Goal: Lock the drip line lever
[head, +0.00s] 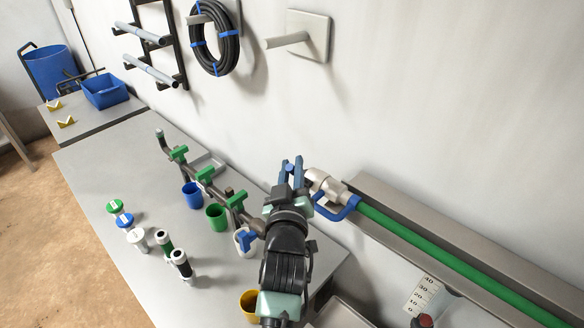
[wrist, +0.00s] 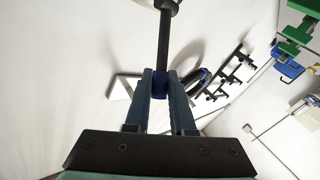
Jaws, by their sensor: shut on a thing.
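My gripper (head: 291,172) is at the wall side of the bench, just left of a white-grey fitting (head: 322,184) at the end of a green pipe (head: 400,236). A blue loop handle (head: 340,208) sits at this fitting. In the wrist view, the fingers (wrist: 160,88) are shut on the blue end of a dark lever rod (wrist: 163,40). The rod runs up to a pale rounded part (wrist: 165,4) at the top edge. In the head view, the grasped end is hidden by my gripper.
Cups, including a blue one (head: 192,195), and several small containers occupy the bench. A coiled black hose (head: 216,38) and a peg plate (head: 307,36) are on the wall.

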